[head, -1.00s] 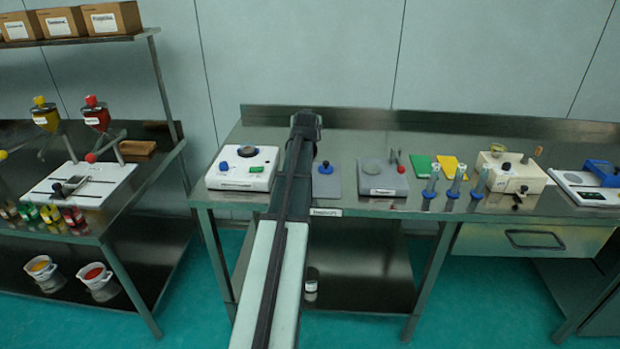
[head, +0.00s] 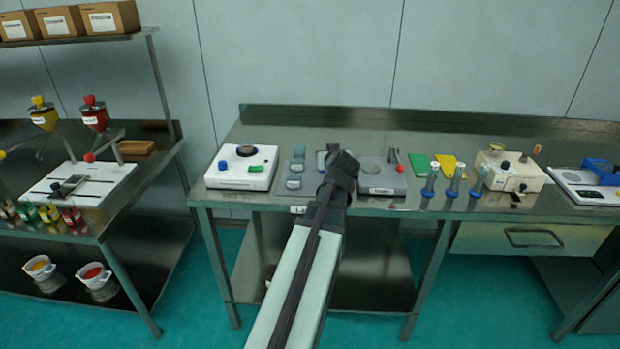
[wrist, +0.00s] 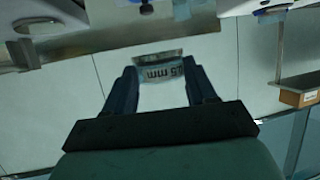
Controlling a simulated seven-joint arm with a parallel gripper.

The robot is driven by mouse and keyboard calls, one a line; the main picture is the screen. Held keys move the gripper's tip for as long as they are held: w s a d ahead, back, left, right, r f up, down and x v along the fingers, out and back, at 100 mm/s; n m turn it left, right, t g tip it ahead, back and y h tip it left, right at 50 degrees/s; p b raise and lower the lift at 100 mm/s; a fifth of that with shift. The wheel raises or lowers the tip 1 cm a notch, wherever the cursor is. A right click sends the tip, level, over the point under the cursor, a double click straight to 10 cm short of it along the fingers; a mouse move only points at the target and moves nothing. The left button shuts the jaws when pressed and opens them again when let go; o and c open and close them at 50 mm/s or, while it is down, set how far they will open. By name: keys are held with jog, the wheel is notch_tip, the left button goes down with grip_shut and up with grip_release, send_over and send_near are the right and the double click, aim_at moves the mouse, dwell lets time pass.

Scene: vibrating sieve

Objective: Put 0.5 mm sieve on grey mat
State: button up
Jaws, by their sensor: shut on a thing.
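My gripper (head: 340,160) is over the right part of the grey mat (head: 311,181), at the front of the bench. In the wrist view its two fingers (wrist: 160,68) are shut on a sieve piece with a label (wrist: 161,74) that reads upside down as 0.5 mm. In the head view the fingertips are hidden behind my wrist. A grey rounded piece (head: 322,157) shows just left of the wrist; I cannot tell if it is the held sieve.
A white device (head: 241,180) with a blue knob stands left of the mat. A grey device (head: 384,187) with a round plate stands close on the right.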

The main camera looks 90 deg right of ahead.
jog(key=shift+w+n+t, duration=0.25)
jog(key=shift+n+t, duration=0.25)
jog(key=shift+t, duration=0.1)
jog(key=shift+f, duration=0.5)
jog(key=shift+y, duration=0.3)
jog(key=shift+f, duration=4.55)
jog(key=shift+f, duration=0.1)
jog(key=o, duration=1)
jog(key=shift+o, duration=0.2)
jog(key=shift+a+r, duration=0.25)
jog(key=shift+a, duration=0.05)
jog(key=shift+v, duration=3.5)
